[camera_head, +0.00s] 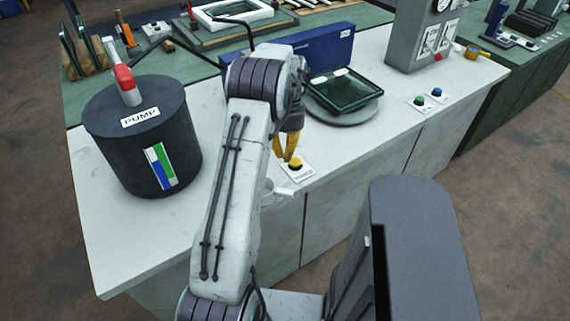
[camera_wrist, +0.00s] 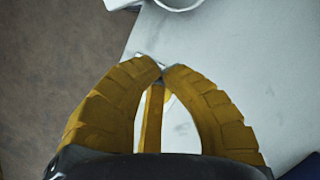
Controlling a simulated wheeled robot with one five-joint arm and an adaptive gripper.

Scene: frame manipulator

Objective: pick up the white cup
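The white cup (camera_head: 268,194) stands near the front edge of the light worktop, largely hidden behind my arm in the head view. In the wrist view only part of its rim (camera_wrist: 180,7) shows at the top edge. A white piece (camera_wrist: 121,4) beside it looks like its handle. My gripper (camera_head: 289,159) is above the worktop, apart from the cup. In the wrist view its yellow fingers (camera_wrist: 162,69) curve in and their tips meet, with nothing seen held between them.
A yellow button on a white plate (camera_head: 297,171) sits near the gripper. A dark pump (camera_head: 142,140) stands left. A green glass tray (camera_head: 345,91) rests on a round disc (camera_head: 318,112) behind. A grey gauge box (camera_head: 410,40) stands at the back right.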

